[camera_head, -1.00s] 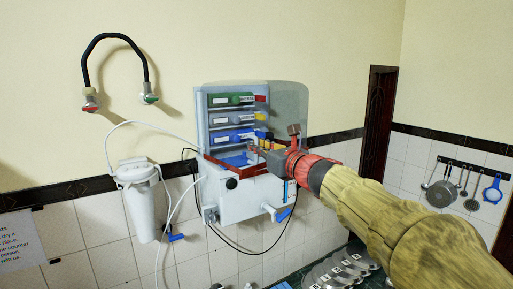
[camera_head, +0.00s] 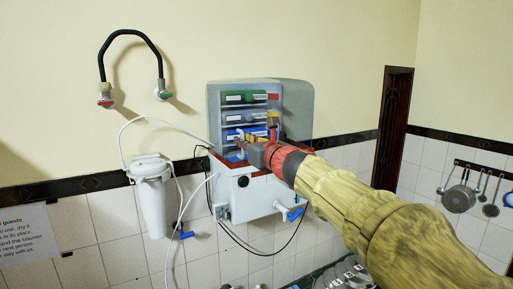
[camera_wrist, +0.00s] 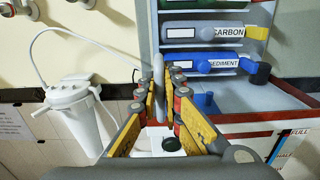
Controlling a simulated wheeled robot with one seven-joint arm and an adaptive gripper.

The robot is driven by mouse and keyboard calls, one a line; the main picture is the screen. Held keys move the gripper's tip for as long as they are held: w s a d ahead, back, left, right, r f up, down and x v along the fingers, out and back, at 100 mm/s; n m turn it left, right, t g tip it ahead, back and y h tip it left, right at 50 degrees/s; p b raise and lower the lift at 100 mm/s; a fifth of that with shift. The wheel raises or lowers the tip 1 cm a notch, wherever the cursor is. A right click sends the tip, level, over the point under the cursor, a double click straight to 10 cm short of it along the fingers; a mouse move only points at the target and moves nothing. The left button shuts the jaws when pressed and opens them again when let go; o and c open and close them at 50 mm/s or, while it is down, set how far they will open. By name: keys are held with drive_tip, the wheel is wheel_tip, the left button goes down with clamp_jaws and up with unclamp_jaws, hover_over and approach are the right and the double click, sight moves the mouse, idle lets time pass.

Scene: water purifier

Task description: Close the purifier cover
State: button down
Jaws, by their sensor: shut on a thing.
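The purifier (camera_head: 245,197) is a white box on the tiled wall, with several labelled filter cartridges stacked in its open upper part. Its grey, partly see-through cover (camera_head: 297,97) stands raised around the back and right of the cartridges. My gripper (camera_head: 242,143) reaches in from the right, in front of the lowest cartridge. In the wrist view its two yellow fingers (camera_wrist: 158,98) close on a narrow, upright grey piece (camera_wrist: 158,72), which looks like part of the cover. The fingers hide where this piece joins the rest.
A white filter canister (camera_head: 152,205) hangs left of the purifier, with a white hose looping to the box. A blue-handled valve (camera_head: 293,212) sticks out at the lower right. A black faucet (camera_head: 131,62) is above left. Pans (camera_head: 459,197) hang far right.

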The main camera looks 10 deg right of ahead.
drive_tip(key=shift+r, duration=0.1)
drive_tip(key=c, duration=2.4)
unclamp_jaws()
drive_tip(key=shift+a, duration=0.1)
drive_tip(key=shift+o, duration=0.5)
drive_tip(key=shift+a, duration=0.2)
drive_tip(key=v, duration=1.2)
drive_tip(key=shift+w+d, duration=0.1)
